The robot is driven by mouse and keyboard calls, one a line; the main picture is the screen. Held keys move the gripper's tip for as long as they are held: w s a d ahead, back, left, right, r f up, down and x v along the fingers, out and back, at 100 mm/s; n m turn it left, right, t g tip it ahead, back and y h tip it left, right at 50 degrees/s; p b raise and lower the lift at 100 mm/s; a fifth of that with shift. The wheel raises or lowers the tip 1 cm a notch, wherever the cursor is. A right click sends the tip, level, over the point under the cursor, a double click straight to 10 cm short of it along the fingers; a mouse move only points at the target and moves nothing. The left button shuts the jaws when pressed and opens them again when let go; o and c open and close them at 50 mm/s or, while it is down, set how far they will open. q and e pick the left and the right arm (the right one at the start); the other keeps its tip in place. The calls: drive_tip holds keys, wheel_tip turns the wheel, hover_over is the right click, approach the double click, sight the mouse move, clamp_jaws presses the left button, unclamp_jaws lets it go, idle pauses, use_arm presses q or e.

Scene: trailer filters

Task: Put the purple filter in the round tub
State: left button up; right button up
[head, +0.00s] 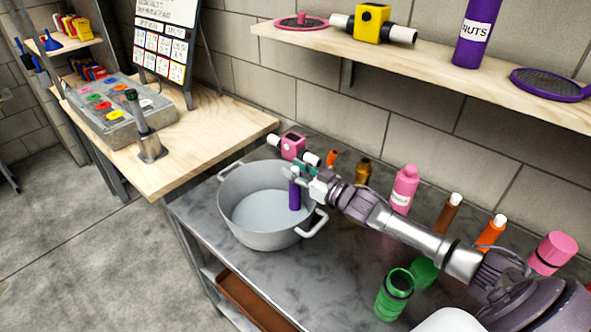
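The purple filter (295,194) is a slim upright cylinder with a light top. My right gripper (296,174) reaches in from the right and is shut on its top end. The round tub (240,238) is a grey pot with two side handles, standing at the left end of the dark counter. The filter hangs inside the tub's outline, near its right inner wall. I cannot tell whether its lower end touches the tub floor. The tub looks otherwise empty. My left gripper is not in view.
A pink-and-white fitting (293,146) sits behind the tub. A pink bottle (404,189), brown cylinder (448,213), orange cylinder (490,235) and green jar (394,295) stand near my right arm. A wooden shelf (430,55) overhangs the back. A wooden table (205,140) adjoins at left.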

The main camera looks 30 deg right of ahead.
drive_tip(key=shift+o, duration=0.2)
drive_tip(key=shift+r, duration=0.1)
drive_tip(key=v, duration=1.2)
drive_tip(key=shift+b, duration=0.35)
drive_tip(key=shift+r, duration=0.1)
